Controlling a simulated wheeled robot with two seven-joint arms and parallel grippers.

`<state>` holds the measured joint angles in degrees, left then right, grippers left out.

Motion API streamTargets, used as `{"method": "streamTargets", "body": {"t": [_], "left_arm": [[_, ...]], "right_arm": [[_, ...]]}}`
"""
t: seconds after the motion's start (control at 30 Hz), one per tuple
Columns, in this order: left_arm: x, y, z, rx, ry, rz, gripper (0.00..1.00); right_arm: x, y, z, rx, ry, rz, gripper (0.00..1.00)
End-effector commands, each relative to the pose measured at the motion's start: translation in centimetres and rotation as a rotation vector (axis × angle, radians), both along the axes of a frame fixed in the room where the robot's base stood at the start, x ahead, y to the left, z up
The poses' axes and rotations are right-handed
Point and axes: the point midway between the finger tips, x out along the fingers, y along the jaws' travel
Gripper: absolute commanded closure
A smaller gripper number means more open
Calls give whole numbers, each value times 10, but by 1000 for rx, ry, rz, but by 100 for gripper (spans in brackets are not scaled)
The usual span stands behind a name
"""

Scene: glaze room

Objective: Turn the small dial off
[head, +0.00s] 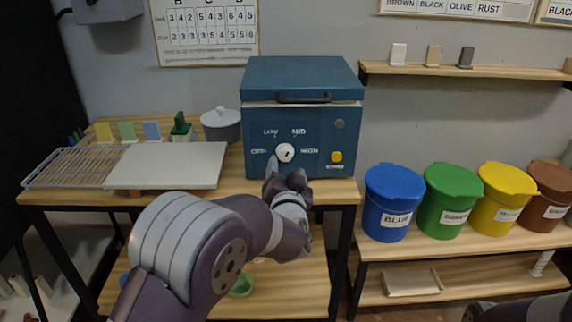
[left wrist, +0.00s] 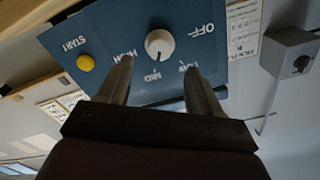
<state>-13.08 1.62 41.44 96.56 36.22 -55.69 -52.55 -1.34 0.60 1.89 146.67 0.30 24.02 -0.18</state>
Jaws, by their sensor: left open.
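The small white dial (head: 285,152) is on the front of a blue kiln-like box (head: 300,75), among the labels OFF, LOW, MID and HIGH. In the left wrist view, which is upside down, the dial (left wrist: 160,43) shows a dark mark that seems to point toward MID. My left gripper (head: 285,178) is just below and in front of the dial. In the left wrist view its two fingers (left wrist: 158,70) are apart, with nothing between them, and the dial lies beyond the gap. I cannot tell how far off it is. My right gripper is out of view.
A yellow START button (head: 336,157) sits right of the dial. A grey wall box (left wrist: 292,50) carries a dark knob. A white board (head: 170,165), a wire rack (head: 75,168) and a lidded pot (head: 221,125) are left of the box. Coloured bins (head: 392,205) stand right.

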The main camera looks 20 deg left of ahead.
Motion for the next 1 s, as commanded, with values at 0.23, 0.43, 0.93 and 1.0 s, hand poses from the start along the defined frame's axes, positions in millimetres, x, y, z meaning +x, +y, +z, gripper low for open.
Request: {"method": "streamTargets", "body": {"t": [0.23, 0.43, 0.93, 1.0], "left_arm": [[48, 14, -1, -1, 0, -1, 35], [60, 18, -1, -1, 2, -1, 35], [61, 17, -1, -3, 2, -2, 82], [61, 17, -1, -6, 1, -2, 82]], "right_arm": [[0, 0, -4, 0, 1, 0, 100], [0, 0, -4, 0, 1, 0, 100], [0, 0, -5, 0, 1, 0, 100], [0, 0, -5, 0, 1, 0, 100]]}}
